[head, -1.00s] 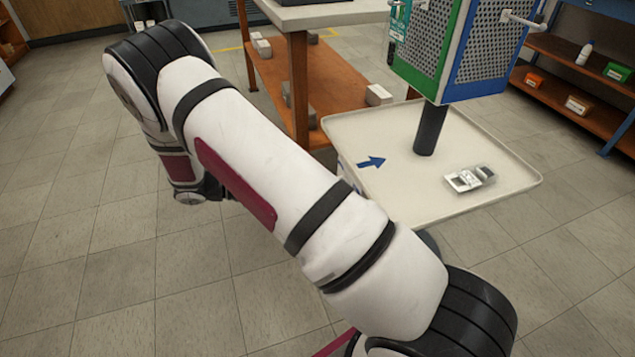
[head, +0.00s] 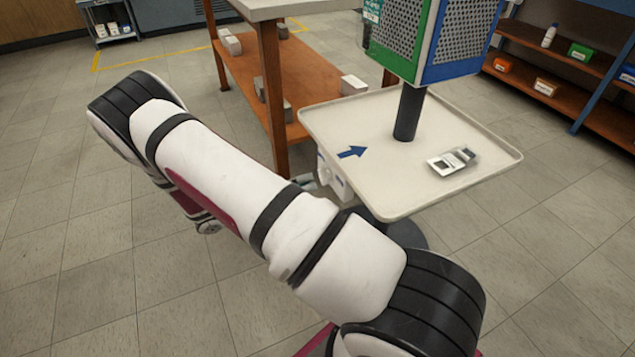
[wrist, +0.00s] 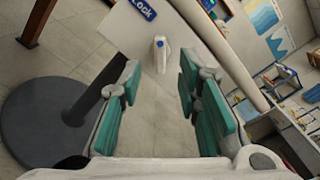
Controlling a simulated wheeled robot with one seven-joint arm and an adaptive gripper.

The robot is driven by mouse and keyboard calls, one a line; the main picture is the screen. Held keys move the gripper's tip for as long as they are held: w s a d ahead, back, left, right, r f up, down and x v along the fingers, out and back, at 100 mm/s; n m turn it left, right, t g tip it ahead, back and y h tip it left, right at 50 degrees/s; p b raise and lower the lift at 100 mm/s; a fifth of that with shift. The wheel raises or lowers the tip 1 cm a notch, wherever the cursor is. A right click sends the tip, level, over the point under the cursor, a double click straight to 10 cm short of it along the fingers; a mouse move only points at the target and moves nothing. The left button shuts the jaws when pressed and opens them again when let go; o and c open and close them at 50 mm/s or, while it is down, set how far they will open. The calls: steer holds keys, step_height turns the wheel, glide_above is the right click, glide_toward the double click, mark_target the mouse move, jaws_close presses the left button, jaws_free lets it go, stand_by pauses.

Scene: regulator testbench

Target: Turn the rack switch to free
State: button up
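The rack switch (wrist: 161,54) shows in the wrist view as a small pale lever with a blue dot, on a light panel (wrist: 186,25). A blue label (wrist: 143,9) reading "Lock" sits on the panel, up and left of the lever. My gripper (wrist: 158,88) is open, with teal pads on either side and nothing between them. The lever appears beyond the fingertips, roughly centred in the gap; I see no contact. In the head view my arm covers much of the left, and a white panel (head: 335,176) hangs at the tray's left edge. The lever cannot be made out there.
The rack's tray (head: 400,195) carries a blue arrow, a small grey device (head: 451,161) and a post with green and blue perforated panels (head: 408,35). A wooden-legged bench (head: 272,100) stands behind. Orange shelves (head: 560,100) are at right. Floor at left is open.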

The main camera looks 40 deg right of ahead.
mark_target(320, 178)
steer(key=shift+b+x, duration=0.55)
steer(key=shift+x, duration=1.8)
jaws_close()
